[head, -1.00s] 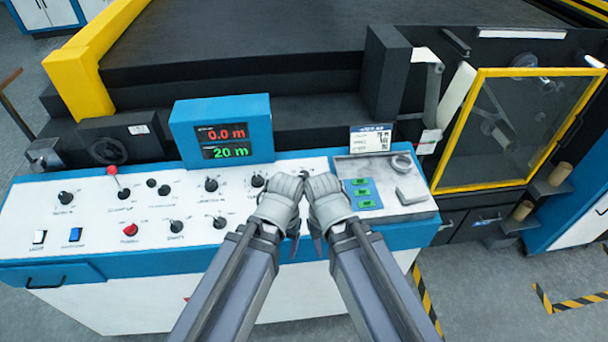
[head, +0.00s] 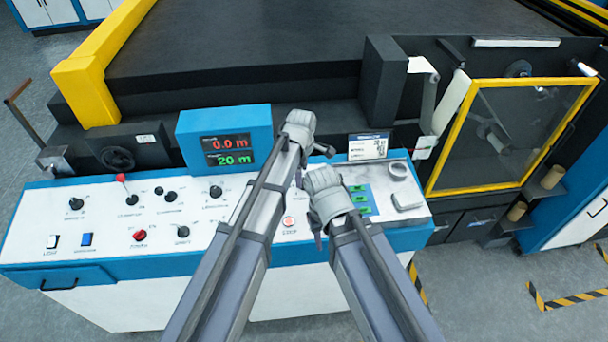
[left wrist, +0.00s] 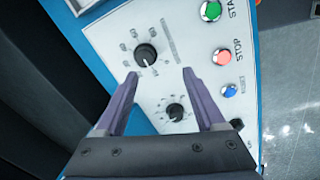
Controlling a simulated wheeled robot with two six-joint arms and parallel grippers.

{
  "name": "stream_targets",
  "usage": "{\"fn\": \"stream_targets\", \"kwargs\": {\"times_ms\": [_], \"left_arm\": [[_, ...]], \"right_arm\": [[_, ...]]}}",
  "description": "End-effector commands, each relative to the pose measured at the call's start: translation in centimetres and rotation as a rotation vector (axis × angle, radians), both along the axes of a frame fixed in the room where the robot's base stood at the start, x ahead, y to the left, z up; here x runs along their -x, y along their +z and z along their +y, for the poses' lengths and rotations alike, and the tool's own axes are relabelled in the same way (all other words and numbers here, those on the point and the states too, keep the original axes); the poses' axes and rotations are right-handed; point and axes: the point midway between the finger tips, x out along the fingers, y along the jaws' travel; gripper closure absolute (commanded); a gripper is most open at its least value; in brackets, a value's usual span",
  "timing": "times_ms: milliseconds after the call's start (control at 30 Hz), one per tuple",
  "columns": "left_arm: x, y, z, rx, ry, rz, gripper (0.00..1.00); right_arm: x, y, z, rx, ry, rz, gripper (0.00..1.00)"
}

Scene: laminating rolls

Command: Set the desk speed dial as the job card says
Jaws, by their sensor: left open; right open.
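The control desk (head: 110,245) has a white top with several black dials. In the left wrist view a larger dial with a printed scale (left wrist: 145,54) lies just beyond my left fingertips. A smaller dial (left wrist: 175,112) shows between the fingers. I cannot read which is the speed dial. The job card (head: 368,147) stands at the desk's back right; its text is too small to read. My left gripper (head: 301,126) is open and empty above the back of the desk; it also shows in the left wrist view (left wrist: 160,73). My right gripper (head: 323,186) is open over the right part.
A blue display box (head: 222,137) reading 0.0 m and 20 m stands left of my left gripper. Green (left wrist: 211,11), red (left wrist: 222,56) and blue (left wrist: 229,90) buttons lie right of the dials.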

Motion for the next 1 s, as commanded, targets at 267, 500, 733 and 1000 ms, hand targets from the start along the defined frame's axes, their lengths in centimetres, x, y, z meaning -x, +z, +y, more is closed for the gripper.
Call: {"fn": "stream_targets", "kwargs": {"times_ms": [267,500,733,1000], "left_arm": [[-2.5,0.7,-0.7,0.040,0.185,-0.018,0.29],[-2.4,0.2,-0.7,0.039,0.187,-0.019,0.29],[-2.7,-1.8,-0.7,0.039,0.185,-0.018,0.29],[-3.3,-5.3,-0.7,0.039,0.185,-0.018,0.29]], "right_arm": [[0.0,0.6,0.0,0.000,-0.001,0.000,0.56],[0.0,0.1,0.0,0.000,0.000,0.000,0.56],[0.0,-1.8,0.0,0.001,0.004,0.000,0.56],[0.0,-5.3,0.0,0.001,0.006,0.000,0.56]]}}
